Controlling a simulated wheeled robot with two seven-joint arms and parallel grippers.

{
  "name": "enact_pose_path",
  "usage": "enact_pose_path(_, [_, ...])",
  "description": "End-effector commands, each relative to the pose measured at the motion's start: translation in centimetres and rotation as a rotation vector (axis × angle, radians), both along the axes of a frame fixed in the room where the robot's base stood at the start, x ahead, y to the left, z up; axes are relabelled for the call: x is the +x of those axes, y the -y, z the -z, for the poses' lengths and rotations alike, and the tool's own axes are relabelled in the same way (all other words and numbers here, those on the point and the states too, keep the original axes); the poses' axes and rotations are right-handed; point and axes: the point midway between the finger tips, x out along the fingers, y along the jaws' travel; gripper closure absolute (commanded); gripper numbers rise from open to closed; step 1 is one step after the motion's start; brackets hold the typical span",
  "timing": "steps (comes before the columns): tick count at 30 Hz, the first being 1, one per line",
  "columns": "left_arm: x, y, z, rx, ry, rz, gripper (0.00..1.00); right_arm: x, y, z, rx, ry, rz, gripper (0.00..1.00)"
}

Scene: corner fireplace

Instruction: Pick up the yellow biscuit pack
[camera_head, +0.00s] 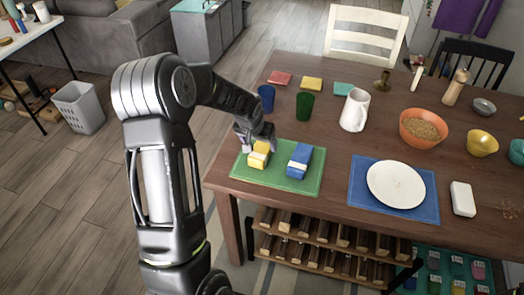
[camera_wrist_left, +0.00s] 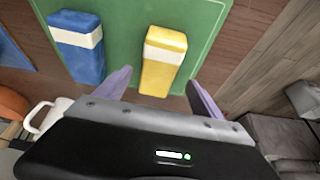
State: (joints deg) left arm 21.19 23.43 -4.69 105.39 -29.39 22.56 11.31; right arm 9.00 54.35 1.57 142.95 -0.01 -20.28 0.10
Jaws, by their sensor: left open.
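The yellow biscuit pack (camera_head: 259,155) has a white band and lies on a green mat (camera_head: 247,174) near the table's left front corner. A blue pack (camera_head: 299,160) with a white band lies to its right on the same mat. My left gripper (camera_head: 255,143) is over the far end of the yellow pack. In the left wrist view the yellow pack (camera_wrist_left: 161,62) lies ahead of and between the open fingers (camera_wrist_left: 160,88), and the blue pack (camera_wrist_left: 78,47) lies left of them. The fingers hold nothing. My right gripper is not in view.
A blue cup (camera_head: 266,98) and a green cup (camera_head: 305,106) stand behind the mat. A white jug (camera_head: 354,111), an orange bowl (camera_head: 423,128) and a white plate (camera_head: 396,185) on a blue mat are to the right. A wine rack (camera_head: 330,250) is below the table edge.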

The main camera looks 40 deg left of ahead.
Motion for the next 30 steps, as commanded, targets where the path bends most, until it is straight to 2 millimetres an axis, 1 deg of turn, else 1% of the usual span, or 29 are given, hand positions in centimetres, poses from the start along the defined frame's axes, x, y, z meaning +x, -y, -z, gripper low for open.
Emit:
enact_pose_path(2, [0.3,0.0,0.4,0.000,-0.002,0.001,0.22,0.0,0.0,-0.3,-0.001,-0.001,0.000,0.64])
enact_pose_path(7, [1.3,0.0,2.3,-0.001,-0.004,0.000,0.22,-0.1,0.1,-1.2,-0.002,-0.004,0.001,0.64])
enact_pose_path(9, [1.7,-0.2,3.4,-0.001,-0.004,0.001,0.22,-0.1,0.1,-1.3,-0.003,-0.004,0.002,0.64])
enact_pose_path(12, [2.2,-0.3,4.3,0.000,-0.001,0.001,0.22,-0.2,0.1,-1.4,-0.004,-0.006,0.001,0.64])
enact_pose_path(15, [2.3,-0.3,4.6,0.000,0.000,0.000,0.22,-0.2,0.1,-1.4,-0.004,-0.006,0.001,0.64])
enact_pose_path(30, [2.2,-0.3,4.5,0.000,0.000,0.000,0.22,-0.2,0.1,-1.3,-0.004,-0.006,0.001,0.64])
